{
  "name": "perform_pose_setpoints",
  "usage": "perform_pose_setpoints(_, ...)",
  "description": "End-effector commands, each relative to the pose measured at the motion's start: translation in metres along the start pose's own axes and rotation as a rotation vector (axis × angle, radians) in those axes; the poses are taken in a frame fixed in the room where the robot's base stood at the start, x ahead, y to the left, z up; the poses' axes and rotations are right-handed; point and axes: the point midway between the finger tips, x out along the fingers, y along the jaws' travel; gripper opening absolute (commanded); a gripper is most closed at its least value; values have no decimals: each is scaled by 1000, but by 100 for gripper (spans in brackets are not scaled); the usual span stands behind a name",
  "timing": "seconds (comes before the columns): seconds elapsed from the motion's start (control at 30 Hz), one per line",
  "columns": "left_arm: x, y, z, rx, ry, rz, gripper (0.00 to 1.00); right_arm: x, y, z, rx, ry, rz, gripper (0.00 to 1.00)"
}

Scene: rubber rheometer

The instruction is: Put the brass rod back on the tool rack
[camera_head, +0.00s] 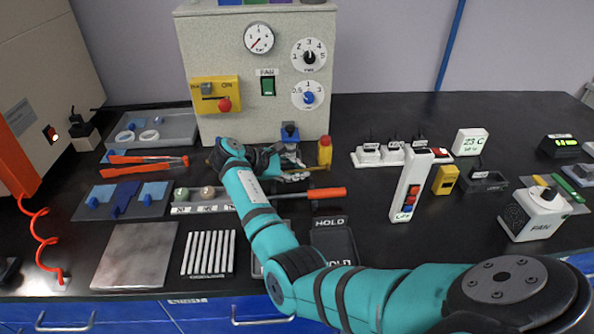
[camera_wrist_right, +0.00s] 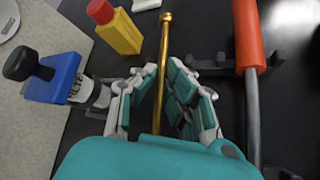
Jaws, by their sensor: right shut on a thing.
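My right gripper (camera_head: 294,172) is in front of the big grey machine, fingers pointing right. In the right wrist view my right gripper (camera_wrist_right: 164,95) is shut on the thin brass rod (camera_wrist_right: 164,65), whose knobbed end sticks out past the fingertips. In the head view the hand hides most of the rod. The dark hooks of the tool rack (camera_wrist_right: 208,66) are beside the rod. A tool with an orange handle (camera_wrist_right: 248,35) lies across them, roughly parallel to the rod; it also shows in the head view (camera_head: 326,193). My left gripper is not in view.
A yellow bottle with a red cap (camera_head: 325,152) stands close to the fingers, and a blue-and-black fitting (camera_wrist_right: 52,78) is left of the hand. The grey machine (camera_head: 240,125) closes off the back. White switch boxes (camera_head: 393,153) stand further right.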

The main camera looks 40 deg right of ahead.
Motion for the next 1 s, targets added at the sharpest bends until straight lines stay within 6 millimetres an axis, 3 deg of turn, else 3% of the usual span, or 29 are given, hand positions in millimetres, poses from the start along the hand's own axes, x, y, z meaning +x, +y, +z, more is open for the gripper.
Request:
perform_pose_setpoints(0.33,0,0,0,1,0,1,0,1,-1,-2,1,0,1,0)
perform_pose_setpoints(0.4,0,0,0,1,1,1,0,1,-1,-1,1,0,1,15)
perform_pose_setpoints(0.57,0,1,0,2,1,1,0,1,-1,-1,0,0,0,35)
perform_pose_setpoints(1.0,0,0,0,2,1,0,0,1,-2,-2,-1,0,-2,35)
